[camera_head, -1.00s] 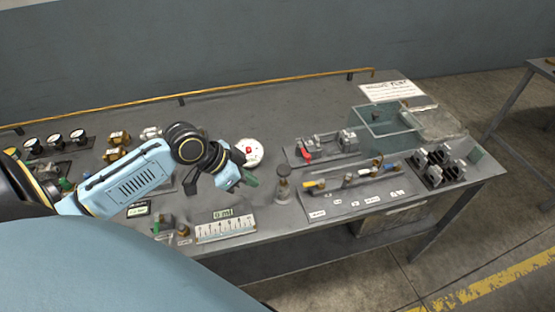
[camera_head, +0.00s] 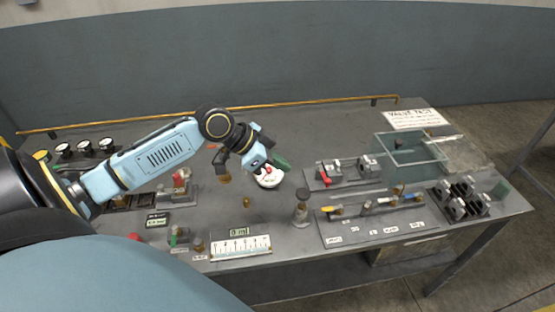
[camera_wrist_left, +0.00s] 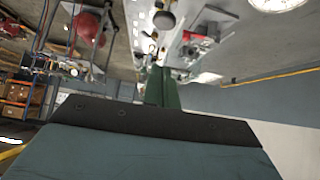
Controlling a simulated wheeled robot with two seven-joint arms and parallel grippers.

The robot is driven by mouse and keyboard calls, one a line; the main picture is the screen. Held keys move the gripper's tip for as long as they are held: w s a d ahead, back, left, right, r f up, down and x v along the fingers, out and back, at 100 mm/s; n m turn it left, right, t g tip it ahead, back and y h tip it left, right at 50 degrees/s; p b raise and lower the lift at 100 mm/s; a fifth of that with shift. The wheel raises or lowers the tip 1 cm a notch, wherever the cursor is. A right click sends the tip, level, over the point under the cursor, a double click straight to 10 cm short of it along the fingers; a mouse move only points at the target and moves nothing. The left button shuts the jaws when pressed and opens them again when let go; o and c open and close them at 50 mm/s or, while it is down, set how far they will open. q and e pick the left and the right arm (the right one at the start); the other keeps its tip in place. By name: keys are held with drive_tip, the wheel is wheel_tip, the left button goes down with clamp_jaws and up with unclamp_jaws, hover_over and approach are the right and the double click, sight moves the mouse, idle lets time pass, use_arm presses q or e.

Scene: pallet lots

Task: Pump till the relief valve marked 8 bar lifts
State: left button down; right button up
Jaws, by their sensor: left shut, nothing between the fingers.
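My left gripper (camera_head: 281,164) is shut and empty, its green fingertips just above and behind a round white dial with a red mark (camera_head: 268,179). The closed fingers also show in the left wrist view (camera_wrist_left: 162,88). A small upright cylinder with a dark knob (camera_head: 301,208) stands right of the dial; I cannot tell whether it is the pump. My arm hides part of the bench's left side. My right gripper is not in view.
A clear tank (camera_head: 411,151) and a sign reading "VALVE TEST" (camera_head: 414,119) are at the right back. A panel with levers (camera_head: 372,222), clamps (camera_head: 345,172) and a white scale plate (camera_head: 240,246) occupy the bench. Several gauges (camera_head: 86,149) stand far left. The back middle is clear.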

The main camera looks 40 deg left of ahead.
use_arm(q)
hover_over(307, 192)
drive_tip(key=s+a, duration=0.2)
wheel_tip(307, 192, down, 4)
drive_tip(key=shift+s+f, duration=0.1)
wheel_tip(307, 192, down, 4)
drive_tip(key=shift+r+p, duration=0.25)
drive_tip(key=shift+p, duration=0.1)
drive_tip(key=shift+f, duration=0.5)
wheel_tip(307, 192, down, 4)
drive_tip(key=b, duration=0.2)
drive_tip(key=shift+r+b, duration=0.1)
drive_tip(key=shift+b, duration=0.2)
drive_tip(key=shift+s, duration=0.1)
drive_tip(key=shift+r, duration=0.1)
